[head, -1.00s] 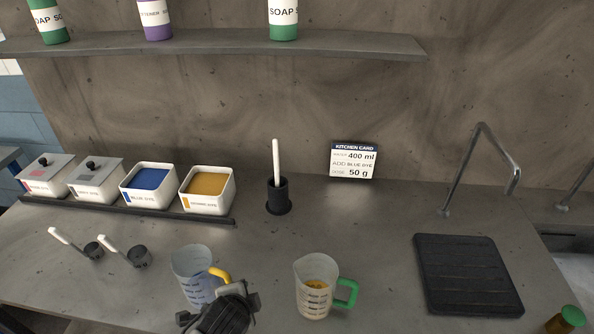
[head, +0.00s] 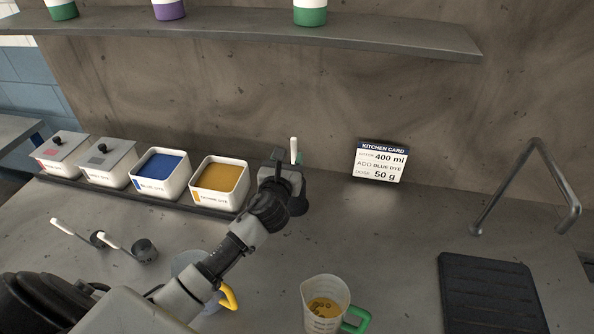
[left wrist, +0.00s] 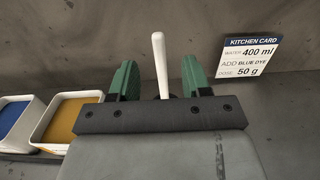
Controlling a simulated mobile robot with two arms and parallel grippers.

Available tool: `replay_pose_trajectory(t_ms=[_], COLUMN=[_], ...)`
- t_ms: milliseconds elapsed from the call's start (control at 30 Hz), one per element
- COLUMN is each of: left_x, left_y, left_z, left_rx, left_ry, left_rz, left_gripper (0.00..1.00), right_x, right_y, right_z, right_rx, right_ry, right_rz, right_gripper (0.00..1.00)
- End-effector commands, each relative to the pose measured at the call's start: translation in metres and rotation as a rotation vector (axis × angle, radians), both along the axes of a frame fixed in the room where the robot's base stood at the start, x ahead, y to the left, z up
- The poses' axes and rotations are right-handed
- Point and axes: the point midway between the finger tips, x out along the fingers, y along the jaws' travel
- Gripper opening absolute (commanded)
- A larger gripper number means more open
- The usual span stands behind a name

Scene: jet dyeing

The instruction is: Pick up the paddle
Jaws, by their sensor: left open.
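The paddle (head: 294,150) is a white stick standing upright in a dark holder (head: 298,206) near the back wall. The arm hides most of the holder and the paddle's lower part in the head view. My left gripper (head: 288,158) is at the paddle, open. In the left wrist view the paddle (left wrist: 160,66) rises between the two green fingertips (left wrist: 158,80), with a gap on each side. The gripper body hides its lower end there. My right gripper is not in view.
White dye bins with blue (head: 160,168) and yellow (head: 220,178) contents stand left of the arm. A measuring cup with a green handle (head: 326,302) is in front. A yellow-handled cup (head: 228,296) is partly under the arm. A card (head: 381,161) stands to the right.

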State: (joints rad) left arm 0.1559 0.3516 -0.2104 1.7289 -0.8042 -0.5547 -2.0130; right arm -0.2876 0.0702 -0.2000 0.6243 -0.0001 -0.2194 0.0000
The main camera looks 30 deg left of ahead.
Motion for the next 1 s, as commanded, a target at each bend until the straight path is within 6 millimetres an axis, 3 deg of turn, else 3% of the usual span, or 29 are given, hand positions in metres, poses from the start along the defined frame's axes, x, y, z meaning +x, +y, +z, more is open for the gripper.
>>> replay_pose_trajectory(t_ms=[200, 400, 733, 1000], left_x=[0.034, 0.05, 0.092, 0.099], left_y=[0.009, 0.013, 0.026, 0.028], left_z=[-0.003, -0.002, -0.007, -0.004], left_rx=[0.005, 0.002, 0.0, 0.0], left_ry=[-0.002, 0.0, -0.002, 0.001], left_rz=[0.001, 0.0, 0.001, 0.001], left_gripper=[0.48, 0.48, 0.48, 0.48], right_x=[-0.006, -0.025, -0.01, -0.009], right_y=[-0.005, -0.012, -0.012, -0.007], right_z=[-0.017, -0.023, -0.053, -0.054], right_rx=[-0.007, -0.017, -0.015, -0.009], right_ry=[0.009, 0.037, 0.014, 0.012], right_rz=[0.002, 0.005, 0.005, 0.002], right_gripper=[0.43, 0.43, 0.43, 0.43])
